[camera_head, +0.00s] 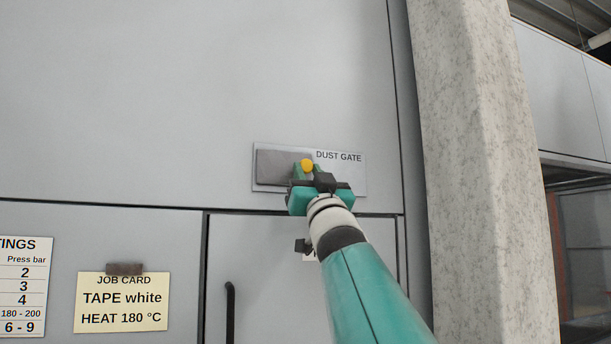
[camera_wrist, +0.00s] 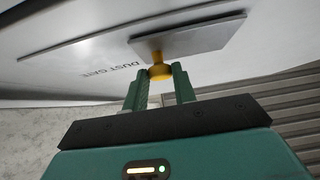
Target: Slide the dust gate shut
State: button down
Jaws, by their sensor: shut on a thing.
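The dust gate's grey sliding plate (camera_head: 275,167) lies on a pale panel marked DUST GATE (camera_head: 345,178), over its left and middle part in the head view. A yellow knob (camera_head: 307,166) stands out from the plate near its right end. My gripper (camera_head: 308,174) is shut on the knob. In the wrist view, the knob (camera_wrist: 160,72) sits between the tips of my green fingers (camera_wrist: 160,88), and the plate (camera_wrist: 190,38) is behind it. My fingers and wrist hide the lower right part of the plate in the head view.
A job card (camera_head: 122,302) and a settings sheet (camera_head: 22,285) are on the cabinet front at lower left. A black door handle (camera_head: 230,312) is below the gate. A speckled pillar (camera_head: 475,170) stands to the right. The surface above the gate is clear.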

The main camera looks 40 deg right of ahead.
jog(key=shift+w+a, duration=0.1)
jog(key=shift+a, duration=0.2)
jog(key=c, duration=1.5)
grip_release()
jog(key=o, duration=0.4)
jog(key=shift+a, duration=0.25)
jog(key=shift+c, duration=0.2)
jog(key=shift+d, duration=0.25)
jog(key=shift+d, duration=0.15)
jog(key=shift+f, duration=0.1)
